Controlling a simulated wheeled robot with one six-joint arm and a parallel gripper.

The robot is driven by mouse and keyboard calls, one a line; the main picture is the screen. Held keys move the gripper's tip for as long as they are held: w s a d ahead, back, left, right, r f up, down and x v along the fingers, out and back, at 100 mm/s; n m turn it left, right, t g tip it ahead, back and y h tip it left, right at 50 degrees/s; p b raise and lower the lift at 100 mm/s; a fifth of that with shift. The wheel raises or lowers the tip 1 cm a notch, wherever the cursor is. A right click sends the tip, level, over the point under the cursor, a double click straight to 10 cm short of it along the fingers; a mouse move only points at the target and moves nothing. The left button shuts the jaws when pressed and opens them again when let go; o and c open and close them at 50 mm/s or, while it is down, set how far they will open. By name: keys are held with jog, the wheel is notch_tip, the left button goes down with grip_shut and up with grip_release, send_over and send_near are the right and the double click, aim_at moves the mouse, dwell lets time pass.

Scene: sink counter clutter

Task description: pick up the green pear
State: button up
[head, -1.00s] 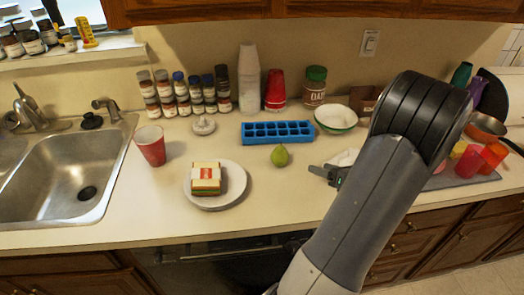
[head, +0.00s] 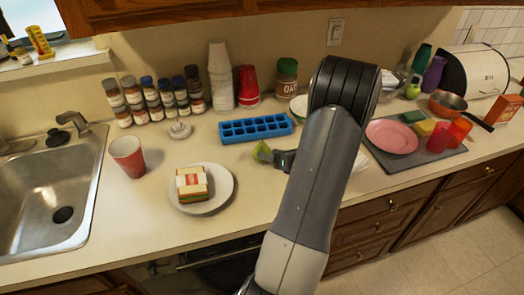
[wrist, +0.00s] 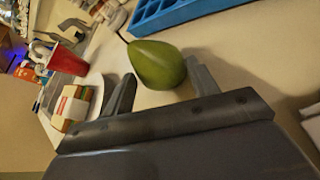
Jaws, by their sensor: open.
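The green pear (head: 262,152) stands on the counter in front of the blue ice tray, and it also shows large in the wrist view (wrist: 157,66). My gripper (head: 277,158) is at the pear's right side in the head view, low over the counter. In the wrist view its two fingers are apart, with the lower part of the pear between the fingertips and its top beyond them. A gap shows on the left finger's side; whether the right finger touches the pear I cannot tell. My arm hides part of the counter behind it.
The blue ice tray (head: 256,129) lies just behind the pear. A plate (head: 226,187) with a sandwich (head: 192,184) is to the left, near a red cup (head: 128,157). A pink plate (head: 392,137) is on the right. Counter in front of the pear is clear.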

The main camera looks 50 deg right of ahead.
jog(key=shift+x, duration=1.2)
jog(key=c, duration=0.7)
jog(key=shift+r, duration=0.1)
